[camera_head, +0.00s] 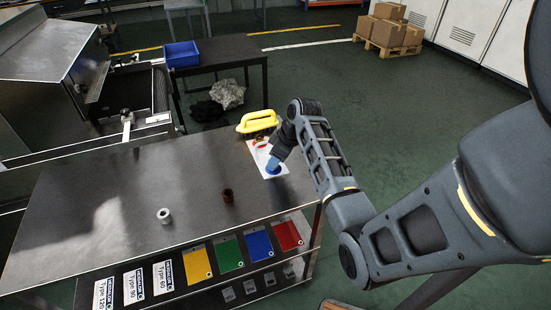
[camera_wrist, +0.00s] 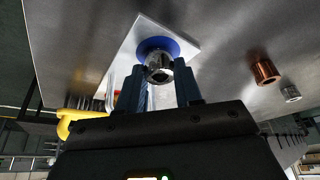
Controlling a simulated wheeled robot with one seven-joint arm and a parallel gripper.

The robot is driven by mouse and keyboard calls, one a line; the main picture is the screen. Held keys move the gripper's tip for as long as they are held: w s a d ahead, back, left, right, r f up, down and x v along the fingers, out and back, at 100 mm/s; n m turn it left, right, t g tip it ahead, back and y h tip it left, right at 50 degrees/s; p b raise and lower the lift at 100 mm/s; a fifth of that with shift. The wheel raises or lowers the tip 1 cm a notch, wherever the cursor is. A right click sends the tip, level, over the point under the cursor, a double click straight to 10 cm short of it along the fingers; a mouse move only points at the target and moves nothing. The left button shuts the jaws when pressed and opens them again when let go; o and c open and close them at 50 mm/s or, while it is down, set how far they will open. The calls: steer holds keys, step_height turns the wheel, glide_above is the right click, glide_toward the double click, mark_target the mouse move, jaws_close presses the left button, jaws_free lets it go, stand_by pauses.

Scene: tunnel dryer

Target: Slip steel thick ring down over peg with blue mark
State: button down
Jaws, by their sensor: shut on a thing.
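A white board (camera_head: 255,150) lies at the far right of the metal table, with a red mark (camera_head: 261,145) and a blue mark (camera_head: 275,168) on it. My gripper (camera_head: 272,163) points down at the blue mark. In the wrist view my gripper (camera_wrist: 160,72) is shut on a shiny steel ring (camera_wrist: 158,64), held between the fingertips. The ring shows in front of the round blue mark (camera_wrist: 178,43) on the white board (camera_wrist: 146,33). The peg at the blue mark is not clearly visible; I cannot tell whether the ring is around it.
A copper ring (camera_head: 228,196) and a pale metal ring (camera_head: 164,215) stand on the table (camera_head: 110,195). The table's left part is clear.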

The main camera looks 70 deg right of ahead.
steer(key=shift+f, duration=0.25)
steer(key=c, duration=0.7)
jaws_free()
steer(key=shift+r, duration=0.15)
steer(key=v, duration=0.7)
steer(key=shift+s+r, duration=0.15)
steer(key=shift+r, duration=0.15)
